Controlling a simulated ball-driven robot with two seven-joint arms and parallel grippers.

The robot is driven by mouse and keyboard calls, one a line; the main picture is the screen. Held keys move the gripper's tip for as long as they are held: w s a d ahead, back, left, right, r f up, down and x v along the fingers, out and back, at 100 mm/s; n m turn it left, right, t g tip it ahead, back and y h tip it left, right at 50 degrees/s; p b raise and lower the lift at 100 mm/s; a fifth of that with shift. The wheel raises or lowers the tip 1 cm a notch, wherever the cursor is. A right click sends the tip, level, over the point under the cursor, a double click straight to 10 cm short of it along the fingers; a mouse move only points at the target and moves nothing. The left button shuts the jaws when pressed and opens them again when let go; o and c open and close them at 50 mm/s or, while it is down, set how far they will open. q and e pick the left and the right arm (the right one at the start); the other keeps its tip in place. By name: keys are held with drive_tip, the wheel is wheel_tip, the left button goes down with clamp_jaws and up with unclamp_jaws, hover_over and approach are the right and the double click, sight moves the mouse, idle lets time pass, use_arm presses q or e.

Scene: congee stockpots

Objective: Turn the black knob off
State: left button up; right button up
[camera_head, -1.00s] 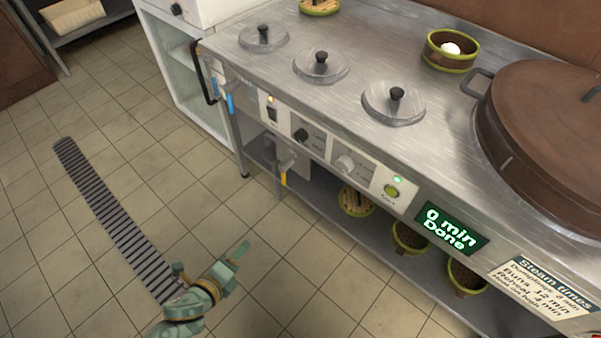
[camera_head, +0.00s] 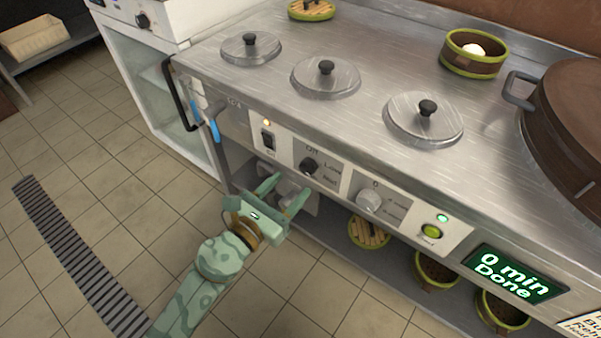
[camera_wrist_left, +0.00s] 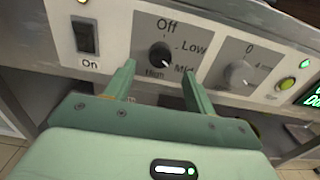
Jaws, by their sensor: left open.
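The black knob (camera_head: 308,166) sits on the front control panel of the steel counter. In the left wrist view the black knob (camera_wrist_left: 160,55) is among the labels Off above, Low, Mid and High; its pale mark faces down and right, toward Mid. My left gripper (camera_head: 291,184) is open and empty, just in front of and below the knob, its fingers toward the panel. In the wrist view the left gripper's fingertips (camera_wrist_left: 158,69) appear on either side just below the knob, with no contact visible. My right gripper is out of view.
A black rocker switch (camera_head: 268,140) is left of the knob, a grey knob (camera_head: 369,200) right of it, then a green button (camera_head: 431,232). A display (camera_head: 515,274) reads "0 min Done". Baskets stand on the shelf below.

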sight(305, 172)
use_arm(q)
drive_tip(key=x, duration=0.4)
drive_tip(key=shift+w+f+b, duration=0.15)
drive_tip(key=shift+b, duration=0.15)
drive_tip(key=shift+w+d, duration=0.25)
drive_tip(key=shift+d, duration=0.05)
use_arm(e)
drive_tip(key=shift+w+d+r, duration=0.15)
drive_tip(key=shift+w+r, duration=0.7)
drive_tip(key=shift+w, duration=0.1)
use_arm(q)
drive_tip(key=c, duration=1)
